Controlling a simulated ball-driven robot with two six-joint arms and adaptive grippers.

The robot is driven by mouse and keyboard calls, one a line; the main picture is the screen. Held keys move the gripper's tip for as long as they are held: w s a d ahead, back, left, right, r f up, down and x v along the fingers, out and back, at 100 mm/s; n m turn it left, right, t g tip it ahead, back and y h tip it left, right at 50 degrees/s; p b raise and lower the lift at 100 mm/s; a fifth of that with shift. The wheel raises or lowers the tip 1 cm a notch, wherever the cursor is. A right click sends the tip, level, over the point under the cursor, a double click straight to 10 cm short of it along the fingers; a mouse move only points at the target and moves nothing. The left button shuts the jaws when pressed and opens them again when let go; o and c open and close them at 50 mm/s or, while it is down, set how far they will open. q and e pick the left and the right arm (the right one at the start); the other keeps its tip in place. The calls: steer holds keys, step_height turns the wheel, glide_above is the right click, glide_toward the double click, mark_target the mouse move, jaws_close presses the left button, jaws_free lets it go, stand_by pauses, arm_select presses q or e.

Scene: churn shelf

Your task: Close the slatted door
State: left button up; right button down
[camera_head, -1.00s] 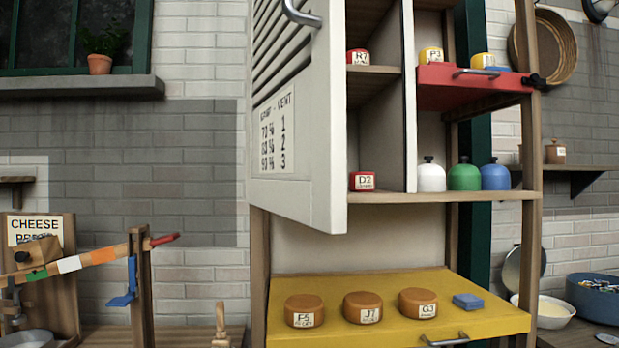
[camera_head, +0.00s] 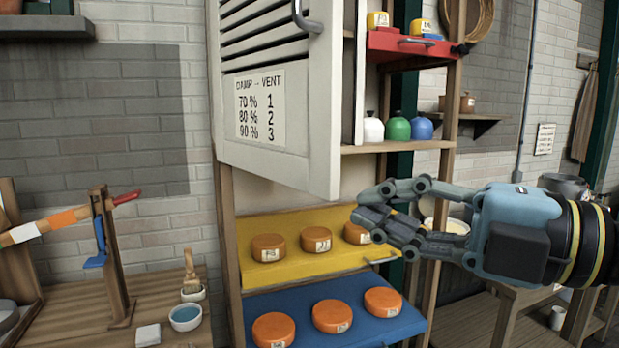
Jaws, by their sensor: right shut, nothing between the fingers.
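The slatted door (camera_head: 290,140) is white, with slats at the top and a "DAMP - VENT" chart (camera_head: 261,107) on its face. It stands swung open at the left of the shelf and covers part of the upper compartments. Its curved grey handle (camera_head: 306,18) is near the top right edge. My right gripper (camera_head: 374,218) comes in from the right with its fingers shut and empty. In the picture it is below and right of the door's lower corner, over the front of the yellow drawer. It looks apart from the door. My left gripper is not in view.
A yellow drawer (camera_head: 300,273) and a blue drawer (camera_head: 262,309) with orange cheeses stick out below the door. A red drawer (camera_head: 386,56) sits at upper right. White, green and blue bottles (camera_head: 396,128) stand on the shelf. A bench (camera_head: 160,293) is at left.

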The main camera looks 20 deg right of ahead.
mark_target(326, 187)
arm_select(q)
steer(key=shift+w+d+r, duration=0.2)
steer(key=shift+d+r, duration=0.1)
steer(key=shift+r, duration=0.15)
arm_select(e)
steer(key=shift+w+a+f, duration=0.1)
steer(key=shift+w+a, duration=0.25)
steer(key=shift+w, duration=1.25)
steer(key=shift+w+a+f, duration=0.1)
steer(key=shift+w+a, duration=0.2)
steer(key=shift+w, duration=1.3)
steer(key=shift+w+a, duration=0.35)
steer(key=shift+w, duration=1.25)
